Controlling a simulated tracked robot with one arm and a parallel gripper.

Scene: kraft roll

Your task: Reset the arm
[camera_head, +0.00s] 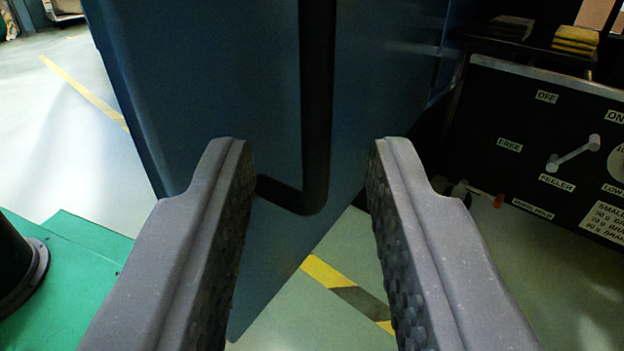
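My gripper (308,165) is open, with its two grey, textured fingers reaching up from the bottom of the view. Nothing is held between the fingers. A dark blue panel (220,90) with a black bar (317,100) running down it stands beyond the fingertips. The bar bends to the left at its lower end and shows in the gap between the fingers. I cannot tell how far the fingertips are from the panel or the bar.
A black control panel (480,130) with labels, a lever (573,154) and a dial is at the right. A green platform (75,265) with a dark round post (15,270) is at the lower left. Open floor (60,130) shows at the left.

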